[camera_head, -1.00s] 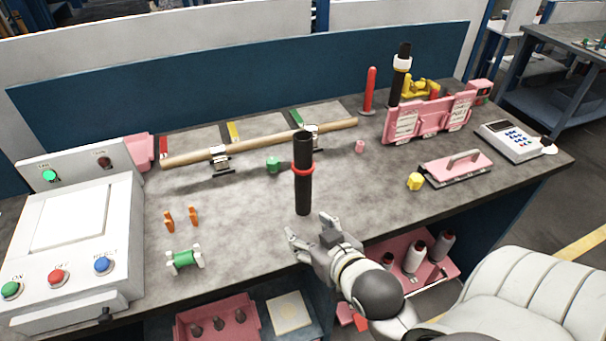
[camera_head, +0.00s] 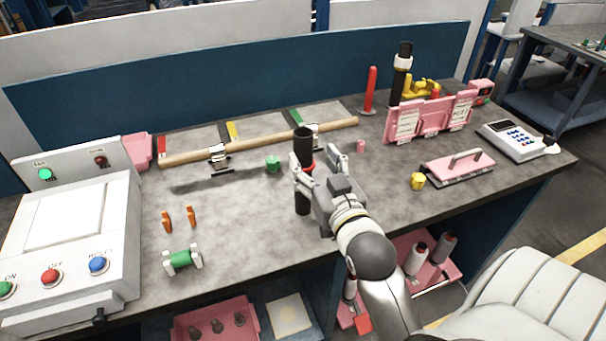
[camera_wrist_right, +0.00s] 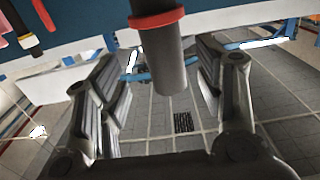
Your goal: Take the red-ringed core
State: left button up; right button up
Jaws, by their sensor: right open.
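The red-ringed core is a black upright tube (camera_head: 303,150) with a red ring around its middle, standing on the grey worktop. My right gripper (camera_head: 308,187) is at the core in the head view, with its fingers around the tube near the ring and partly hiding it. In the right wrist view the core (camera_wrist_right: 165,60) hangs between the two spread fingers of the right gripper (camera_wrist_right: 163,90), with visible gaps on both sides. The right gripper is open. The left gripper is not in view.
A wooden rod (camera_head: 260,143) lies on clamps behind the core. A small green piece (camera_head: 273,164), a yellow piece (camera_head: 417,181) and a pink handled tool (camera_head: 460,168) lie on the worktop.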

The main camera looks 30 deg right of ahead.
aim_at(307, 156)
jog(key=x, duration=0.1)
jog(key=p+x, duration=0.1)
jog(key=x, duration=0.1)
jog(key=p+x, duration=0.1)
jog(key=x, duration=0.1)
jog(key=shift+w+a, duration=0.1)
jog(key=shift+a, duration=0.15)
jog(key=shift+w, duration=0.25)
jog(key=shift+s, duration=0.1)
jog(key=shift+c, duration=0.2)
grip_shut()
